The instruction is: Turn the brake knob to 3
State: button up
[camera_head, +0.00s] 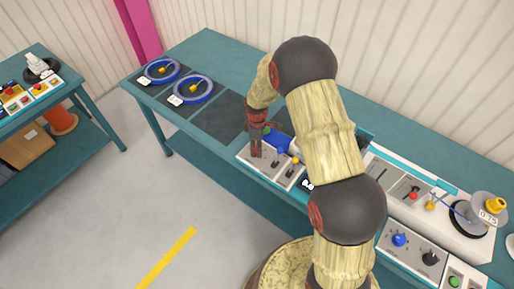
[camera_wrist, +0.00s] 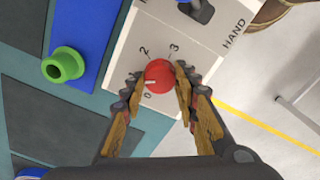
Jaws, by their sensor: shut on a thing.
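The brake knob (camera_wrist: 158,76) is red and round, on a white panel (camera_wrist: 135,48) in the wrist view. Its white mark points left, between the 0 and the 2; any number there is hidden by a finger. The 3 is printed at the knob's upper right. My gripper (camera_wrist: 158,82) has a finger on each side of the knob and is shut on it. In the head view my gripper (camera_head: 262,150) is down at the panel (camera_head: 267,169) on the bench, and the knob cannot be made out.
A blue block with a green knob (camera_wrist: 64,65) stands left of the panel. A lever (camera_wrist: 201,10) is beyond the knob, near the word HAND. On the bench (camera_head: 215,50), blue reels (camera_head: 193,89) lie at left; more control panels and a grey reel (camera_head: 470,218) are at right.

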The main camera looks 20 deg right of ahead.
jog(key=shift+c, duration=0.6)
jog(key=m, duration=0.5)
jog(key=shift+m, duration=0.4)
jog(key=m+p, duration=0.1)
jog(key=m, duration=1.1)
jog(key=shift+m, duration=0.3)
jog(key=m, duration=0.5)
jog(key=shift+m, duration=0.4)
jog(key=o, duration=1.2)
jog(key=shift+c, duration=0.2)
